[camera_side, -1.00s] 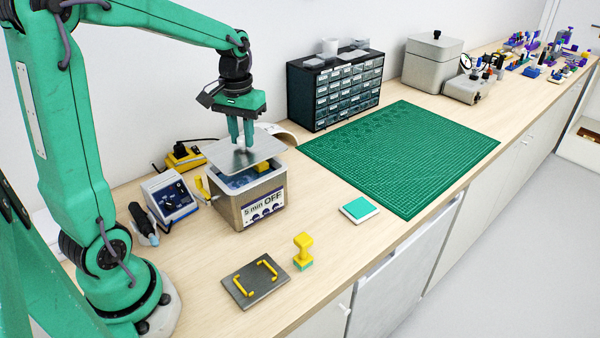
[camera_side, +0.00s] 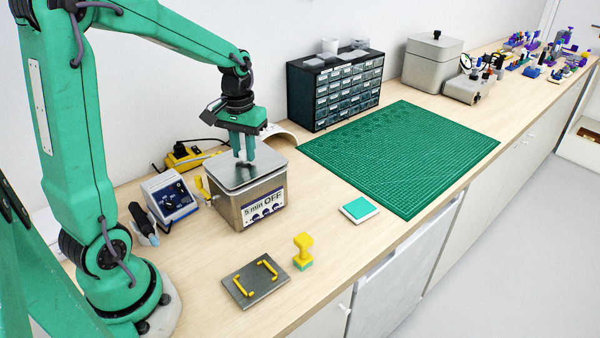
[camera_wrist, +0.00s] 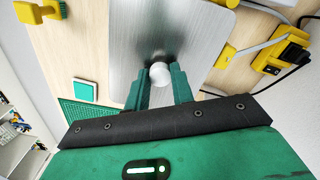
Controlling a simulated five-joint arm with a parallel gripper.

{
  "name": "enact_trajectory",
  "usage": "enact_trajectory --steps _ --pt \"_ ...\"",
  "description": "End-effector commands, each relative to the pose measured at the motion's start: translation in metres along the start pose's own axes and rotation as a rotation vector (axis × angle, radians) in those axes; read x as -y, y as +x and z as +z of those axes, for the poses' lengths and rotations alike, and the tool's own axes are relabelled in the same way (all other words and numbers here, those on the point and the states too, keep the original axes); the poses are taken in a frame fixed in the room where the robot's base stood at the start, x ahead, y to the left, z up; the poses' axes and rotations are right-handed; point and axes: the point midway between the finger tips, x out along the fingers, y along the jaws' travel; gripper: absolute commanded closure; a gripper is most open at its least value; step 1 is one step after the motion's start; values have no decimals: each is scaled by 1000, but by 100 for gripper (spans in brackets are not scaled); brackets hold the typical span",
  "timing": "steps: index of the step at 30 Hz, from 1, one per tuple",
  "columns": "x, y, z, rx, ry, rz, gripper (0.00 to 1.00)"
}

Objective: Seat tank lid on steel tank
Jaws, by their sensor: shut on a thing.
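The steel tank (camera_side: 230,209) stands on the bench in the side view, with a "5 min OFF" label on its front. The tank lid (camera_side: 230,178) is a flat grey metal plate lying level across the tank's top and covering its opening. No clear gap shows between lid and rim, but I cannot tell how the far edge sits. The lid also fills the middle of the wrist view (camera_wrist: 200,30). My gripper (camera_side: 243,158) points straight down over the lid and is shut on its round pale knob (camera_wrist: 160,74).
A blue-faced power unit (camera_side: 171,197) stands left of the tank. A plate with two yellow handles (camera_side: 243,290), a yellow stamp-like piece (camera_side: 303,246) and a small green-topped square (camera_side: 359,209) lie in front. A drawer cabinet (camera_side: 330,95) and green mat (camera_side: 410,155) are to the right.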

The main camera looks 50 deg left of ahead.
Motion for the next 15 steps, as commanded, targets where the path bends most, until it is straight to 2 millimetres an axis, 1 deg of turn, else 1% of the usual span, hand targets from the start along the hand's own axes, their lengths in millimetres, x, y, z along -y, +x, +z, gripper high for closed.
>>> enact_trajectory --steps 6,15 --pt "0 7 0 -1 0 0 100" --pt "0 9 0 -1 0 0 100"
